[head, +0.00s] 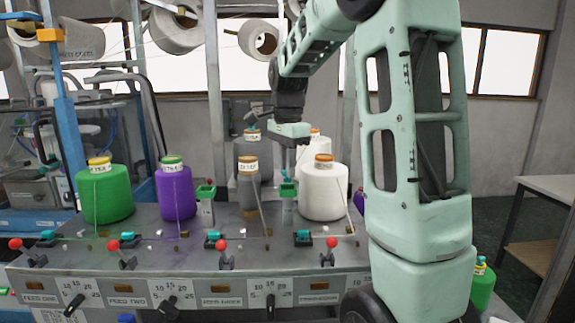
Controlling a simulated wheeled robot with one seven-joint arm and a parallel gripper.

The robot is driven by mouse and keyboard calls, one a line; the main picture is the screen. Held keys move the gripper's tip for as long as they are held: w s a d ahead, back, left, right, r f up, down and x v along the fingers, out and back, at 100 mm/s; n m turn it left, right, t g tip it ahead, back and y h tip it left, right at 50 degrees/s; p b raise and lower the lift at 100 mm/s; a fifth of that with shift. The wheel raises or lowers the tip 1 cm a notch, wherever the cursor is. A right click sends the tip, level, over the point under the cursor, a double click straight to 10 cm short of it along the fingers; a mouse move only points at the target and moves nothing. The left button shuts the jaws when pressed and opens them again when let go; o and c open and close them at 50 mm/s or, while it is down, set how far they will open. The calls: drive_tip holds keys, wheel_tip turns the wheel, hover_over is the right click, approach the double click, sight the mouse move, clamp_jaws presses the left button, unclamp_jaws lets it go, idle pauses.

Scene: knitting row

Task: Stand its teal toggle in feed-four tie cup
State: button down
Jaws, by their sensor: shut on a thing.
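My gripper (289,163) points down among the thread cones at the back of the machine's top, above the feed-four side. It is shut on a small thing. A narrow teal bit shows below the fingers, probably the toggle, but it blends with a green-topped grey holder (288,205) behind or under it. I cannot tell whether it is upright or touching the holder. Other teal pieces lie along the front of the top, at feed four (303,238), feed three (213,238), feed two (127,238) and feed one (47,236). I cannot clearly make out the tie cup.
A white cone (323,195) stands close right of my gripper and a grey cone (250,185) close left. Purple (176,195) and green (107,198) cones stand farther left. Red-knobbed levers (328,250) rise along the front. My arm hides the right end.

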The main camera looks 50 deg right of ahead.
drive_tip(key=shift+f+b, duration=0.7)
drive_tip(key=shift+f, duration=0.55)
idle(0.3)
drive_tip(key=c, duration=1.4)
unclamp_jaws()
drive_tip(key=shift+o, duration=0.2)
drive_tip(key=shift+r, duration=0.15)
wheel_tip(320, 180, up, 17)
drive_tip(key=b, duration=0.1)
drive_tip(key=shift+b, duration=0.3)
